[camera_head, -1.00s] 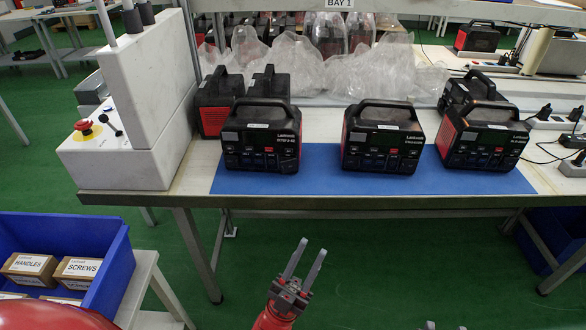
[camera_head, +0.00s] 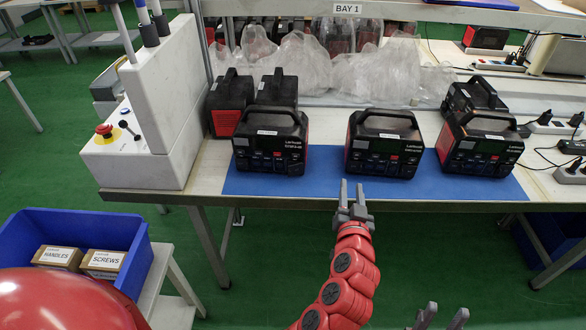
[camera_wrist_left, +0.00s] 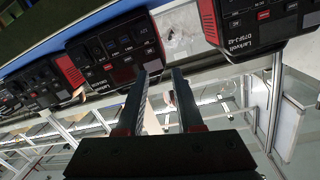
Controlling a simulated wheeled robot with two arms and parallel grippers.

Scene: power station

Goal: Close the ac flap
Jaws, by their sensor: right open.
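Three black and red power stations stand in a row on a blue mat (camera_head: 325,188): the left one (camera_head: 270,142), the middle one (camera_head: 384,144) and the right one (camera_head: 480,141). Their fronts carry small sockets and buttons; I cannot make out an AC flap or its state. My left gripper (camera_head: 351,190) points up at the table's front edge, below and left of the middle station. It is open and empty, and the left wrist view also shows its two fingers (camera_wrist_left: 158,75) apart. My right gripper (camera_head: 440,316) is open and empty at the bottom edge, low before the table.
Two more stations (camera_head: 232,100) stand behind the left one, and another (camera_head: 474,95) behind the right one. Clear plastic bags (camera_head: 330,70) lie at the back. A white machine with a red button (camera_head: 104,131) stands left. A blue bin (camera_head: 135,265) holds labelled boxes. Plugs and cables lie right.

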